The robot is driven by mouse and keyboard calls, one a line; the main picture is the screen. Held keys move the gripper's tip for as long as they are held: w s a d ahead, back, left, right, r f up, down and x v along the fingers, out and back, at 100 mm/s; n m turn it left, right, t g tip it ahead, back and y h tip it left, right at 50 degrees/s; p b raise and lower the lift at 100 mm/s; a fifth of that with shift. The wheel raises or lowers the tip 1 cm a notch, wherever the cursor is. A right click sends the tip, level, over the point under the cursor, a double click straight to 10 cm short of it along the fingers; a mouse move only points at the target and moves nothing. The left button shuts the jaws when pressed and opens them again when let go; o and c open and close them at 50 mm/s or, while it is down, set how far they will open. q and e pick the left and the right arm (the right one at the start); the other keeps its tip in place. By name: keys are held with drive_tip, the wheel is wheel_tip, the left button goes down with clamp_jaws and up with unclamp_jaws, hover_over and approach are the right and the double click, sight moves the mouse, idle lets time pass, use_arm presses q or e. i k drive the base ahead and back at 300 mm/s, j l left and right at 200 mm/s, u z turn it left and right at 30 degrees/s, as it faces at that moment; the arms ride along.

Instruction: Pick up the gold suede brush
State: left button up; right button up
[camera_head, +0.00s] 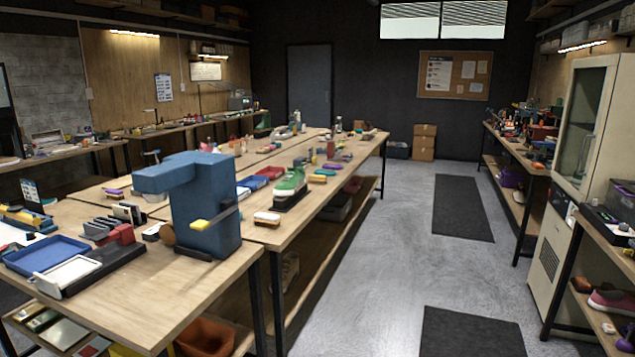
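I cannot tell for sure which item is the gold suede brush. A small yellow-topped brush-like piece (318,178) lies on the far workbench to the right of a green sneaker (290,181). A white and brown brush (267,219) lies near the front right edge of the bench. Neither of my grippers is in view.
The long wooden workbench (155,310) fills the left, with a blue tray (45,255) on it. A clear grey floor aisle (375,270) with dark mats (460,208) runs right of it. A cream cabinet (565,220) and shelves line the right wall.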

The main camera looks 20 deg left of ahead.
sight(318, 180)
drive_tip(key=i+j, duration=0.15)
drive_tip(key=i, duration=0.35)
drive_tip(key=i+j, duration=0.1)
drive_tip(key=i, duration=0.4)
drive_tip(key=i+j, duration=0.15)
drive_tip(key=i, duration=0.35)
drive_tip(key=u, duration=0.05)
